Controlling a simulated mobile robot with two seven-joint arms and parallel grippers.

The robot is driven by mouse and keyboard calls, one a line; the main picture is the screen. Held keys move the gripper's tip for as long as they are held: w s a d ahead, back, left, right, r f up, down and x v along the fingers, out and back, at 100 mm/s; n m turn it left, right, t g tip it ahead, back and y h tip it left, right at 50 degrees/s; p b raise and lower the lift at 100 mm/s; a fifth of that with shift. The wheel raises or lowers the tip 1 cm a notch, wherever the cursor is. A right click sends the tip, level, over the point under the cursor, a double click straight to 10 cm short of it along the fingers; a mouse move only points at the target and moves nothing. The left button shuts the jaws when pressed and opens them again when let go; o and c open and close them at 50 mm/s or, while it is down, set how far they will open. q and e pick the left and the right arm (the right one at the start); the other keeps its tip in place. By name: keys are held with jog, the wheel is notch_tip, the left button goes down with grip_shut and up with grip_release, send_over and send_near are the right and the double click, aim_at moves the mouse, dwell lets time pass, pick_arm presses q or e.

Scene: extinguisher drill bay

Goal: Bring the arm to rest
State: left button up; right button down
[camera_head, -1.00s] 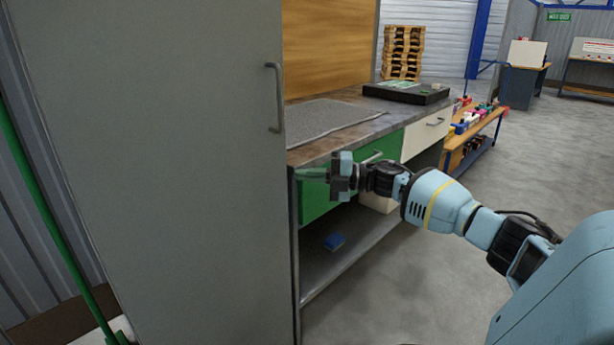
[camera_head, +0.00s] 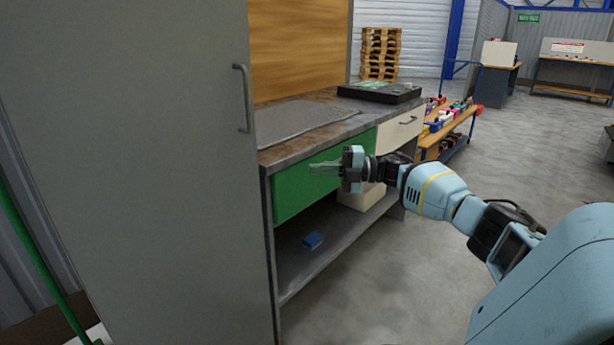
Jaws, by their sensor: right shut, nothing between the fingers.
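My right gripper (camera_head: 326,168) is shut and empty. Its fingers point left, in front of the green drawer (camera_head: 296,192) of the workbench; I cannot tell the exact gap between them. My right arm (camera_head: 432,190) reaches in from the lower right, stretched toward the bench. The drawer's front looks flush with the bench, and its handle is hidden behind my gripper. My left gripper is out of the picture.
A tall grey cabinet (camera_head: 150,170) with a vertical handle (camera_head: 243,98) stands close on the left. The bench top (camera_head: 283,151) carries a grey mat (camera_head: 300,122) and a black case (camera_head: 380,93). A blue object (camera_head: 312,240) lies on the lower shelf. The floor (camera_head: 540,150) at right is open.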

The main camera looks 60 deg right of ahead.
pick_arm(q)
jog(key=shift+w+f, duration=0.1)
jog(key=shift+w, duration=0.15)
pick_arm(e)
jog(key=shift+s+d, duration=0.15)
jog(key=shift+d, duration=0.35)
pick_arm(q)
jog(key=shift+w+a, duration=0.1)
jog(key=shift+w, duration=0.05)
